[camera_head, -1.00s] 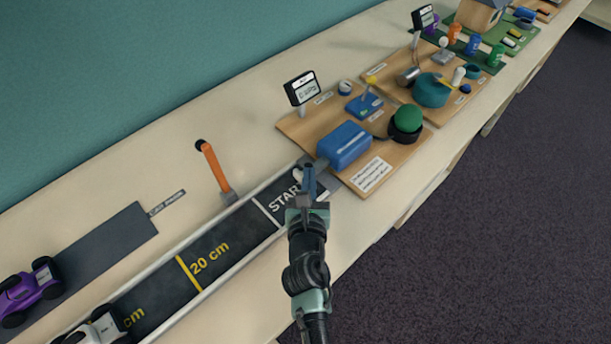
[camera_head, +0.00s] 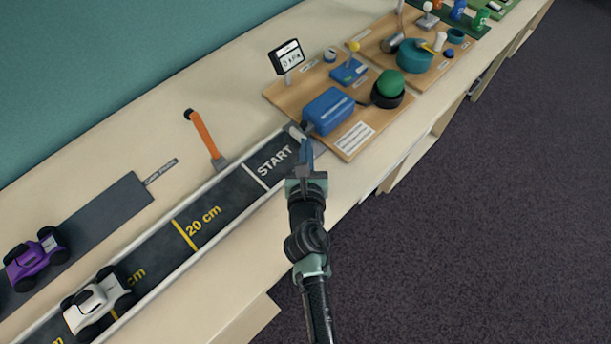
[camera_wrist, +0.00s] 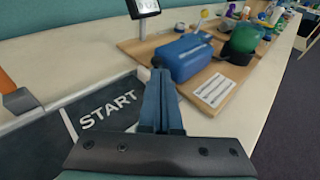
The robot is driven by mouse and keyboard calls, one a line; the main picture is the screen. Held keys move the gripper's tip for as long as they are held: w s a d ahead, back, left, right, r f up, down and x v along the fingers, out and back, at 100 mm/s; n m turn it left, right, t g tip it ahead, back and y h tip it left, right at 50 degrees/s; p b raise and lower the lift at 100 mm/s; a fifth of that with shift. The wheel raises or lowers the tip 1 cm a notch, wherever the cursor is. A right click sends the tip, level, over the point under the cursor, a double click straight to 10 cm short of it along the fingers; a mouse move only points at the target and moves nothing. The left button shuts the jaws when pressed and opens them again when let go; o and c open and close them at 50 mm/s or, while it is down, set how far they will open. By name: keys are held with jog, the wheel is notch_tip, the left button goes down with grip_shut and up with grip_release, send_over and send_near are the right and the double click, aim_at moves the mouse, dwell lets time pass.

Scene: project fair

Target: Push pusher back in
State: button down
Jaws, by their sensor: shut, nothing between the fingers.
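The blue box (camera_head: 329,110) sits on a wooden board at the START end of the dark track (camera_head: 231,204). A short dark rod with a small pale grey end, which looks like the pusher (camera_head: 296,131), sticks out of the box's left end over the track. My gripper (camera_head: 304,146) is shut and empty, its fingertips close beside the pusher's end. I cannot tell whether they touch it. In the wrist view the shut fingers (camera_wrist: 160,102) point at the left end of the blue box (camera_wrist: 183,57) and hide most of the pusher.
An orange lever (camera_head: 204,136) stands beside the track's far rail. A white car (camera_head: 97,302) is on the track and a purple car (camera_head: 37,259) is on a grey strip. A green dome (camera_head: 390,84) and a small display (camera_head: 287,57) are near the box.

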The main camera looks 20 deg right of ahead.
jog(key=v, duration=0.8)
jog(key=shift+s+a+b, duration=0.2)
jog(key=shift+s+b, duration=0.1)
jog(key=shift+s, duration=0.05)
jog(key=w+a+r+m+t, duration=0.25)
jog(key=r+m, duration=0.35)
jog(key=r, duration=0.5)
jog(key=w+a+r+m+t, duration=0.1)
jog(key=w+r+m+t, duration=0.15)
jog(key=r+m, duration=0.7)
jog(key=w+a+r+m+t, duration=0.15)
jog(key=w+r+m, duration=0.25)
jog(key=r, duration=0.9)
jog(key=s+a+r+m+t+y, duration=0.2)
jog(key=s+a+r+m, duration=0.1)
jog(key=r, duration=0.5)
jog(key=s+a+r+m+t+y, duration=0.2)
jog(key=s+a+r+m, duration=0.1)
jog(key=r, duration=0.6)
jog(key=s+a+r+m+t+y, duration=0.2)
jog(key=s+r+m, duration=0.3)
jog(key=r, duration=0.4)
jog(key=shift+s+a+r+t+y, duration=0.2)
jog(key=shift+s+a+t+y, duration=0.1)
jog(key=shift+s+a+t, duration=0.25)
jog(key=shift+a+m, duration=0.1)
jog(key=shift+m, duration=0.15)
